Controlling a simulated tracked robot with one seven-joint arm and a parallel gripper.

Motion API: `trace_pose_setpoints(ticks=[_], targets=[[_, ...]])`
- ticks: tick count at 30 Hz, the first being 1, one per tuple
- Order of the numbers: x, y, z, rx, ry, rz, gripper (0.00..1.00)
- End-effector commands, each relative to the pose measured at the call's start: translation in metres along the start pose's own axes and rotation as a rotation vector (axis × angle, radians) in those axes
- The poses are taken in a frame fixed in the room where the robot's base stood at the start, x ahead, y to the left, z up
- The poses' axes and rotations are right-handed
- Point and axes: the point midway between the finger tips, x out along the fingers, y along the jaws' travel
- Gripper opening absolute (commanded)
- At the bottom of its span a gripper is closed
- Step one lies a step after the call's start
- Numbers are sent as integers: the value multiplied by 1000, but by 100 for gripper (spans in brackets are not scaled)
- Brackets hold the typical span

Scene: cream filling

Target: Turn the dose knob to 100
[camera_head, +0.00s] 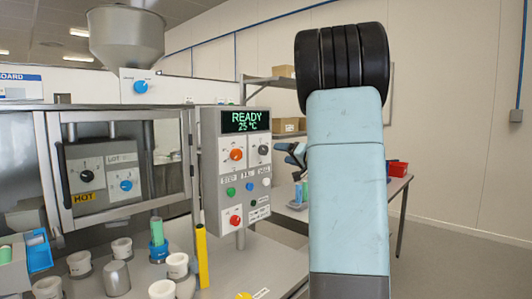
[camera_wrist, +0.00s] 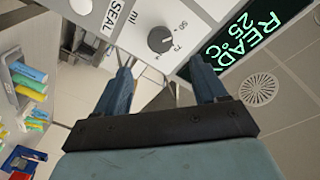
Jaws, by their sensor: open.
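The dose knob is a dark round knob (camera_wrist: 161,39) on a white panel marked "ml". Its white pointer appears to face the mark that looks like 75, and a 50 shows beside it. In the head view it is the dark grey knob (camera_head: 263,150) at the right of the control box. My gripper (camera_wrist: 164,74) is open, with its two blue fingers apart and nothing between them. The knob lies beyond the fingertips, in line with the gap and not touched. In the head view the gripper (camera_head: 293,153) is right of the box, partly hidden by my arm.
The control box (camera_head: 211,165) has a green display (camera_head: 246,121) reading READY 25 °C, an orange knob (camera_head: 236,154) and several buttons. Cups and a yellow post (camera_head: 202,257) stand on the bench to the left. A shelf and table with a red bin (camera_head: 397,169) stand behind.

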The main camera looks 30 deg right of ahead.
Motion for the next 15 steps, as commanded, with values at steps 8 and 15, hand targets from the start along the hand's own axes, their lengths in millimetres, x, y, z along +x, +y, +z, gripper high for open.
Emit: trace_pose_setpoints(ticks=[8, 15], targets=[[50, 0, 1, 0, -2, -1, 71], [81, 0, 0, 1, 0, 0, 71]])
